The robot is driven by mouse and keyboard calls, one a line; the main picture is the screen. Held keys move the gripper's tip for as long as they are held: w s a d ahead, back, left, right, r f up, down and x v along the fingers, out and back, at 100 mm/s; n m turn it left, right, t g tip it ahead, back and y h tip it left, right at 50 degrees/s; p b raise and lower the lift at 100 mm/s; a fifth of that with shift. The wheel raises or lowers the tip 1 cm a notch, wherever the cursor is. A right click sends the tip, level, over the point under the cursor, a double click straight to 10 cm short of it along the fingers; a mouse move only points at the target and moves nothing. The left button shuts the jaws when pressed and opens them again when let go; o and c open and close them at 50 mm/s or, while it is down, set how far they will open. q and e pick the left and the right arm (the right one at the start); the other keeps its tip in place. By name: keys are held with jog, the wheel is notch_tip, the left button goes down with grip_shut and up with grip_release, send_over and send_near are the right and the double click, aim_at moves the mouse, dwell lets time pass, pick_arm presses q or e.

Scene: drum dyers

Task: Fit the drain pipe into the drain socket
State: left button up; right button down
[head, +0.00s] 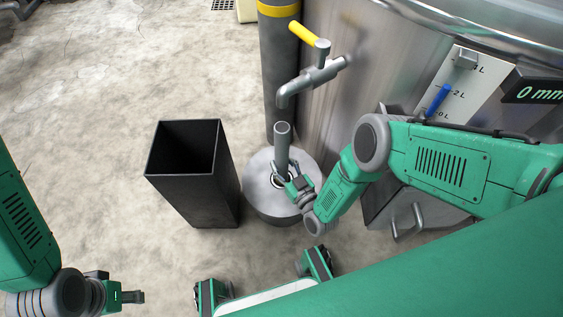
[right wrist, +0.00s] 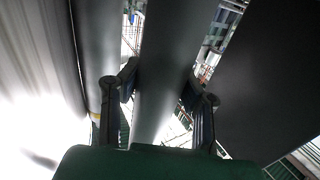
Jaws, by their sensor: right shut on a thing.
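The drain pipe (head: 282,148) is a plain grey tube, standing nearly upright in the head view. My right gripper (head: 291,181) is shut on it near its lower part. In the right wrist view the pipe (right wrist: 165,60) runs between the two fingers (right wrist: 157,100).
A tap (head: 312,78) with a yellow handle has its spout just above the pipe's upper end. A black open bin (head: 199,190) stands left of the round base (head: 256,192). A dark column (head: 279,60) and steel drum (head: 345,50) stand behind. The floor at left is clear.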

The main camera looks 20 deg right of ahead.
aim_at(286, 151)
jog(key=c, duration=1)
grip_release()
jog(key=shift+c, duration=0.2)
jog(key=shift+r, duration=0.1)
notch_tip(286, 151, up, 10)
jog(key=shift+f, duration=0.15)
